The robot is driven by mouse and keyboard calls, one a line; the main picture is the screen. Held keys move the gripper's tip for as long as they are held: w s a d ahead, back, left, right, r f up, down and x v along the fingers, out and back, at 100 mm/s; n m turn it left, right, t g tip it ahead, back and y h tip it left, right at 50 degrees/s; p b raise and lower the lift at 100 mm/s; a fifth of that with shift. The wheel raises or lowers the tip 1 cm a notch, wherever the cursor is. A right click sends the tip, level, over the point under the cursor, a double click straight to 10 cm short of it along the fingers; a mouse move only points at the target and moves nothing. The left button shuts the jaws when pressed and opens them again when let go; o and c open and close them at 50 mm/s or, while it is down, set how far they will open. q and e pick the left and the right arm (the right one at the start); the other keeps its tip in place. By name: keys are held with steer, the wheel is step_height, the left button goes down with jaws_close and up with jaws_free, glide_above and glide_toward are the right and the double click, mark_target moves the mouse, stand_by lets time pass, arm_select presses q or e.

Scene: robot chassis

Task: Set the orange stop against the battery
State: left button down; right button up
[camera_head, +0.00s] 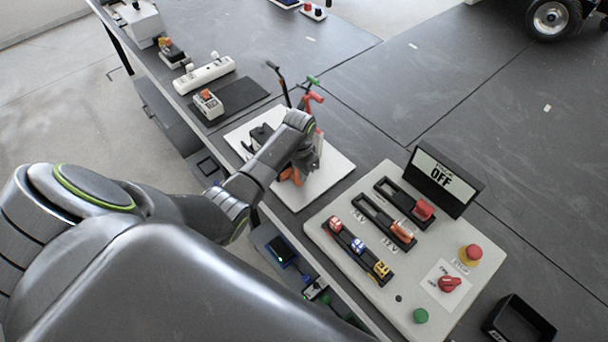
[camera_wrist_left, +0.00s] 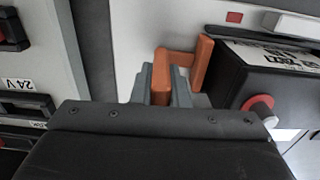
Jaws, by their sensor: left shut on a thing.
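My left gripper (camera_head: 292,172) reaches over a white plate (camera_head: 325,178) on the bench. In the left wrist view its fingers (camera_wrist_left: 167,85) are shut on the orange stop (camera_wrist_left: 203,62), an angular orange piece. Bits of the orange stop (camera_head: 296,178) show below the gripper in the head view. A black box with a printed white label, which looks like the battery (camera_wrist_left: 275,72), stands just right of the stop in the wrist view. Its near side has a red round terminal. The stop and battery are very close; I cannot tell whether they touch. My arm hides much of this area in the head view.
A panel (camera_head: 330,243) with fuses, switches and buttons lies to the right, with an OFF display (camera_head: 443,178) behind it. Red and green handles (camera_head: 313,95) stand behind the gripper. A white power strip (camera_head: 204,74) lies farther left. The bench's far right is mostly clear.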

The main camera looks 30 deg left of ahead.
arm_select(q)
steer(key=c, duration=1.4)
jaws_free()
steer(key=shift+w+a, duration=0.15)
steer(key=shift+a, duration=0.15)
steer(key=shift+d, duration=0.1)
steer(key=shift+r, duration=0.55)
step_height(320, 180, up, 10)
steer(key=shift+r+b, duration=0.25)
steer(key=shift+b, duration=0.3)
steer(key=shift+r+p, duration=2.1)
steer(key=shift+r, duration=0.85)
